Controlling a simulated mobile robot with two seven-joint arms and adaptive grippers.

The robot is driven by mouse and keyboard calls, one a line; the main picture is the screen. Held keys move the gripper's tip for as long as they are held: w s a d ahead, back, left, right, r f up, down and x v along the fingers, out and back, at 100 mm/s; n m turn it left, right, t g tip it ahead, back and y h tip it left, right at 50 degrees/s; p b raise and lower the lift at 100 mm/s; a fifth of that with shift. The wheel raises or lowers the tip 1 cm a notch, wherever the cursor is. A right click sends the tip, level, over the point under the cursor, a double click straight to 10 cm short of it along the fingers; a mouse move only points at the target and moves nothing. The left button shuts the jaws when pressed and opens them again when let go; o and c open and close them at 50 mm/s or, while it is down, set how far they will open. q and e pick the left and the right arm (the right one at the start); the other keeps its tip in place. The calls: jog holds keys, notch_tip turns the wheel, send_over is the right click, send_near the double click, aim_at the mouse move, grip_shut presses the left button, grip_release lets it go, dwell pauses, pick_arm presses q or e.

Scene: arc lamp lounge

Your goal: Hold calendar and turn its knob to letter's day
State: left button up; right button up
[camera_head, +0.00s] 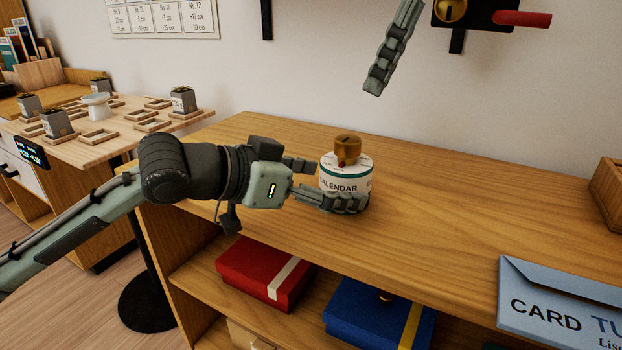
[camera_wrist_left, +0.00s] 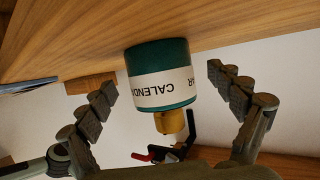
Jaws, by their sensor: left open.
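The calendar (camera_head: 345,185) is a round drum with a white band reading "CALENDAR", a green body and a brass knob (camera_head: 347,148) with a small red mark on top. It stands upright on the wooden cabinet. My left gripper (camera_head: 335,185) is open, with its fingers at either side of the drum. In the left wrist view the calendar (camera_wrist_left: 160,88) appears upside down between the spread fingers, with gaps on both sides. One finger of my right gripper (camera_head: 393,48) hangs in from the top edge; the rest is out of frame. A blue letter (camera_head: 560,312) reads "CARD TU", cut off by the frame.
The cabinet top (camera_head: 480,200) is clear between calendar and letter. A wooden box (camera_head: 608,190) stands at the right edge. A black wall fixture with a red handle (camera_head: 522,19) is above. Red (camera_head: 265,272) and blue (camera_head: 375,315) boxes lie on the shelf below.

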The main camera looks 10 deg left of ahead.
pick_arm(q)
jog(key=shift+x, duration=1.4)
jog(key=shift+c, duration=0.5)
jog(key=c, duration=1.5)
